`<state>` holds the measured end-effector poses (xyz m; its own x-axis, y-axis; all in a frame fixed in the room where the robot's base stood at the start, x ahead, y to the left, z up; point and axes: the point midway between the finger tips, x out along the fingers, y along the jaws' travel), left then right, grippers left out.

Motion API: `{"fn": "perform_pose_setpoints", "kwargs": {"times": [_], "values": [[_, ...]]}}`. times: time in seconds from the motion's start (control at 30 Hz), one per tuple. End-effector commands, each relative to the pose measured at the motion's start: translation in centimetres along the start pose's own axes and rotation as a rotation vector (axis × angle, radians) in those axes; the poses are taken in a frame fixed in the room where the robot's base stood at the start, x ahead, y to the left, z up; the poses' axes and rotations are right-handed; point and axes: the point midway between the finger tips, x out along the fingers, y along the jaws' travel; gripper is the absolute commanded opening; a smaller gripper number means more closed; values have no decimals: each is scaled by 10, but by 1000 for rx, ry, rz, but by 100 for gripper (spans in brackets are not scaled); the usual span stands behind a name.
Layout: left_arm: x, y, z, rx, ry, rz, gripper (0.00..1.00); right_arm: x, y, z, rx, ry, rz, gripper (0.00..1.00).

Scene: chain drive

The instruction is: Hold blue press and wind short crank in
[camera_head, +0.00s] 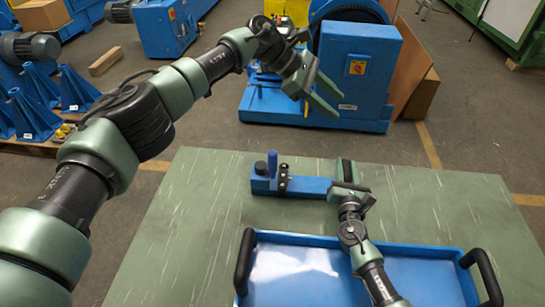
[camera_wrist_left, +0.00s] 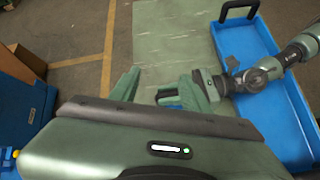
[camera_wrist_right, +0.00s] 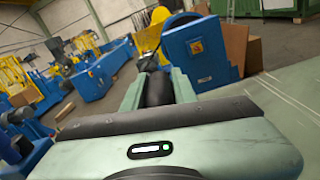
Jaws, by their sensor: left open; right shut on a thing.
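The blue press (camera_head: 308,187) is a low blue bar lying across the table behind the tray. Near its left end stands an upright blue handle (camera_head: 272,163), which looks like the short crank, beside a black bracket (camera_head: 283,178). My right gripper (camera_head: 346,172) is at the bar's right end, shut on a dark round part. That dark cylinder (camera_wrist_right: 157,90) shows between its fingers in the right wrist view. My left gripper (camera_head: 318,98) is open and empty, raised beyond the table's far edge, apart from the press.
A blue tray (camera_head: 420,255) with black handles lies at the table's near side, under my right arm. The green table (camera_head: 200,200) is clear left of the press. A large blue machine (camera_head: 360,62) stands on the floor beyond the table, behind my left gripper.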

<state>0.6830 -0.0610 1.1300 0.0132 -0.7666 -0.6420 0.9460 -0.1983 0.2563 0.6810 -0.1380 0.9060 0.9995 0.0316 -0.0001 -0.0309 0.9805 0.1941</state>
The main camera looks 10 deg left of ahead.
Motion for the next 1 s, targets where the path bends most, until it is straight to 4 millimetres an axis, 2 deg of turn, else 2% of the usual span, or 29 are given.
{"fn": "perform_pose_setpoints", "kwargs": {"times": [0.1, 0.2, 0.3, 0.4, 0.53, 0.67, 0.77, 0.87, 0.9, 1.0], "values": [[-1, 34, 48, -246, -215, 167, 47, 0, -1, 0, 3, 1, -1, 0], [-15, 63, 82, -494, -416, 273, 47, 0, -1, 0, 3, 0, -1, 0], [-36, 89, 105, -765, -623, 341, 47, 0, -1, 0, 3, 0, -1, 0], [-60, 111, 115, -1055, -831, 379, 47, 0, -1, 0, 3, 0, -1, 0], [-90, 132, 108, -1456, -1092, 383, 47, 0, -1, 0, 4, 0, -1, 0], [-110, 140, 83, -1871, -1334, 360, 47, 0, -1, 0, 4, 0, -1, 0], [-115, 136, 54, -2198, -1501, 333, 47, 0, -1, 0, 4, 0, -1, 0], [-112, 121, 21, -2526, -1652, 318, 47, 0, -1, 0, 4, 0, -1, 0], [-109, 112, 8, 2604, 1673, -312, 47, 0, -1, 0, 4, 0, -1, 0], [-98, 81, -24, 2349, 1447, -277, 47, 0, -1, 0, 4, 0, -1, 0]]}}
